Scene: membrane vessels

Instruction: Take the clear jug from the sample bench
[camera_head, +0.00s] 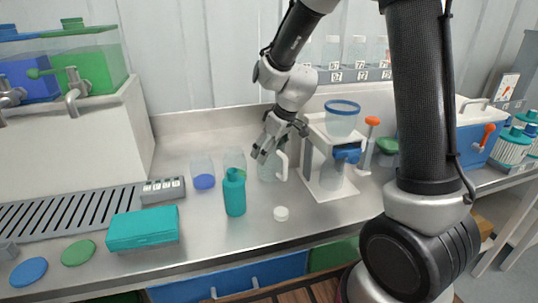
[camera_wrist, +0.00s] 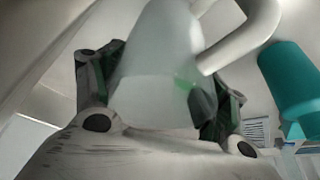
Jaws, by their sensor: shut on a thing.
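The clear jug (camera_head: 267,171) with a white handle (camera_head: 282,166) is at the middle of the steel sample bench (camera_head: 300,220). My gripper (camera_head: 266,150) reaches down to it from above and behind. In the wrist view, the jug (camera_wrist: 158,60) fills the space between the two fingers of my gripper (camera_wrist: 160,100), which are shut on its body. Its handle shows in the wrist view at the upper right. The jug looks upright. I cannot tell whether its base touches the bench.
A teal bottle (camera_head: 234,194) stands close by at the left of the jug, and a white cap (camera_head: 281,213) lies in front. Clear containers (camera_head: 202,172) stand to the left. A white filter stand (camera_head: 328,180) with a blue-rimmed funnel (camera_head: 342,118) is close at the right.

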